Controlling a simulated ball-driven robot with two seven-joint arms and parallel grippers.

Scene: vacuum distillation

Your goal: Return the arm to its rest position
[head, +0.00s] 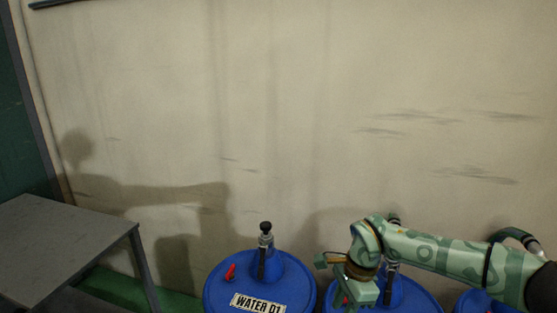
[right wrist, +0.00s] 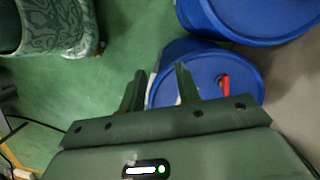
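My right arm reaches in from the right in the head view, and its green right gripper (head: 360,292) hangs in front of the second blue barrel (head: 408,298). In the right wrist view the two fingers of the right gripper (right wrist: 158,78) stand apart with nothing between them. Beyond them is a blue barrel top (right wrist: 205,68) with a red part on it; I cannot tell how far below it is. My left gripper is not in view.
A blue barrel labelled WATER D1 (head: 225,292) with a black-topped fitting stands left of the right gripper. Another blue barrel (head: 475,300) shows at the lower right. A grey table (head: 65,245) stands at the left. A plain wall (head: 270,110) is behind.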

